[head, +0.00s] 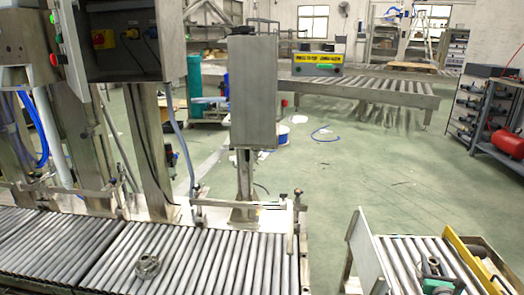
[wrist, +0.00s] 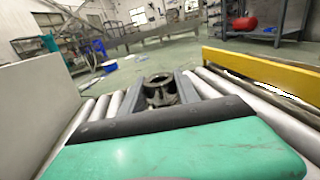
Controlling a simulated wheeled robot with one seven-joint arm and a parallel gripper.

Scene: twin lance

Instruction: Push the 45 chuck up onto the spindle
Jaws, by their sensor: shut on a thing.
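My gripper (wrist: 162,92) is shut on a dark grey round chuck with a hollow top, seen between its two fingers in the wrist view (wrist: 160,88). In the head view, my green gripper body (head: 436,286) is low at the right, with the chuck (head: 433,265) just beyond it, above or on the right roller conveyor. I cannot tell whether the chuck touches the rollers. A second grey ring-shaped chuck (head: 148,265) lies on the left roller conveyor. No size marking is readable on either. I cannot pick out the spindle.
The left roller conveyor (head: 215,262) has posts and a grey steel box (head: 254,95) behind it. The right conveyor has a pale side plate (head: 365,255) and a yellow rail (head: 470,262). Green floor (head: 345,180) is open between and beyond them. A shelf with a red cylinder (head: 508,143) stands right.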

